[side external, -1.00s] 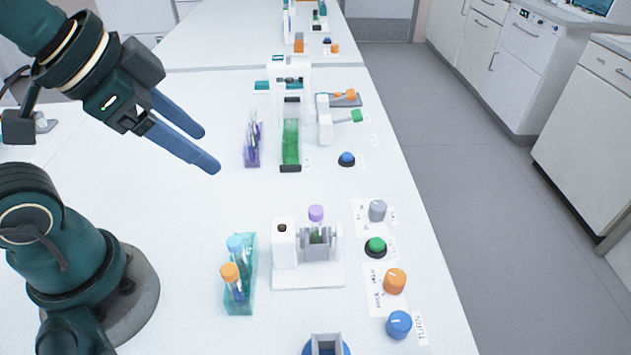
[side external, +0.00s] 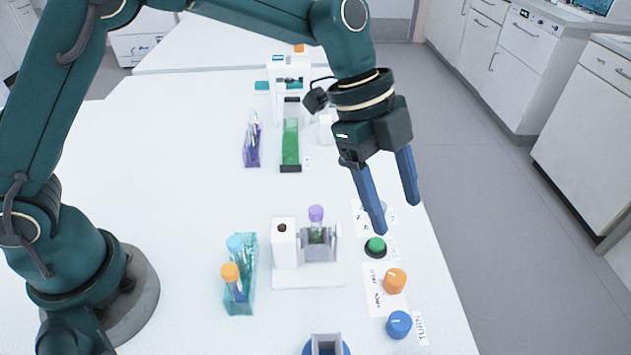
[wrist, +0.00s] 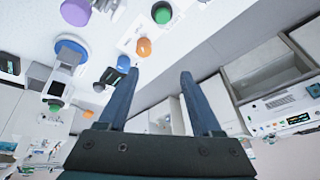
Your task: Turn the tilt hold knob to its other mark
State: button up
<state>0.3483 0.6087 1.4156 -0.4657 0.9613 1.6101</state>
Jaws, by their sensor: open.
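My gripper (side external: 396,217) is open and empty above the right edge of the bench, its fingers pointing down. Its two fingers also show spread in the wrist view (wrist: 160,72). The orange knob (side external: 395,281) stands on a white card with lettering too small to read. The blue knob (side external: 399,324) is in front of it, beside a TURN label. The grey knob is almost wholly hidden behind my fingers; its card (side external: 359,212) shows at the left. I cannot read which knob is the tilt hold one. No finger is seen touching a knob.
A green button (side external: 376,246) lies between the grey and orange knobs, close below a fingertip. Left of it is a white holder (side external: 285,245) with a purple-capped tube (side external: 316,215). A teal rack (side external: 246,290) with capped tubes stands further left. The floor aisle is right of the bench.

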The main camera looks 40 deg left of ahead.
aim_at(396, 275)
jog(key=shift+g+y, duration=0.3)
jog(key=shift+g, duration=0.4)
jog(key=x, duration=0.3)
jog(key=s+x, duration=0.1)
jog(key=x, duration=0.5)
jog(key=shift+s+f, duration=0.2)
jog(key=shift+s, duration=0.1)
jog(key=shift+d+f, duration=0.15)
jog(key=shift+f, duration=0.4)
